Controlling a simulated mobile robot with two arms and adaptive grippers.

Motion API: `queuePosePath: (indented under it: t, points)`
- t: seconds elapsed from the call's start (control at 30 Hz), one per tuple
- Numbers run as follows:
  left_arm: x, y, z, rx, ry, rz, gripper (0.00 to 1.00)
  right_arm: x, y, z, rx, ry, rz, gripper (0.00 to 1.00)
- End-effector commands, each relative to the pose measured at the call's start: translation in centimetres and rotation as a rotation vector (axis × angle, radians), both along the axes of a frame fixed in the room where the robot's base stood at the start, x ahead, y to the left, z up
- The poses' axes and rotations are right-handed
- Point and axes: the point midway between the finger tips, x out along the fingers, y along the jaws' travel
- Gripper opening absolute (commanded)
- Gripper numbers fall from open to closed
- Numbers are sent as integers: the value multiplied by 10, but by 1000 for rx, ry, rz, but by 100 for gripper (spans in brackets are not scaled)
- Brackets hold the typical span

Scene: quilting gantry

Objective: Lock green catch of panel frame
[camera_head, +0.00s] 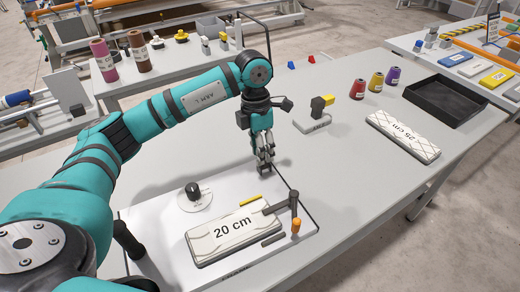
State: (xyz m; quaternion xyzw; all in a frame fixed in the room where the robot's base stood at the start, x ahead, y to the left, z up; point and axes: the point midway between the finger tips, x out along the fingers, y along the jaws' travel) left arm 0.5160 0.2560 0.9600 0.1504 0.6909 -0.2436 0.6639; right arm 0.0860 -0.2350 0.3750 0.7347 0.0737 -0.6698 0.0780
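I can make out no green catch in this view. A white panel labelled "20 cm" (222,232) lies on a pale board (165,250) on the near table. A dark lever-like bar (281,205) and a small orange peg (296,226) are at the panel's right end. A yellow strip (251,200) lies just behind it. A round dial with a black knob (194,192) is behind its left end. My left gripper (265,170) points down behind the panel, near the board's far edge. Its fingers look close together; I see nothing held. My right gripper is out of view.
A small stand with a black and yellow block (321,107) is right of my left gripper. Red, yellow and purple spools (376,82), a "25 cm" panel (403,136) and an empty black tray (446,101) are farther right. The table's middle right is clear.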

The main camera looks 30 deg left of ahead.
Motion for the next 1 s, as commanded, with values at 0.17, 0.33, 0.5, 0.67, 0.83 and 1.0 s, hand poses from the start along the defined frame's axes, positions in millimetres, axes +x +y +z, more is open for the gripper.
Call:
queuePosePath:
  t: [0.17,0.33,0.5,0.67,0.83,1.0]
  points:
    - [0,0,0,0,0,0,40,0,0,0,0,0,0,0]
    - [0,0,2,0,-1,0,40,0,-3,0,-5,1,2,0]
    - [3,3,22,0,-5,1,40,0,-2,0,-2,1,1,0]
    - [5,6,56,0,-6,0,40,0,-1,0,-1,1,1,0]
    - [7,10,90,-1,-3,0,40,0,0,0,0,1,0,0]
    - [9,13,112,0,-1,1,40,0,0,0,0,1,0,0]
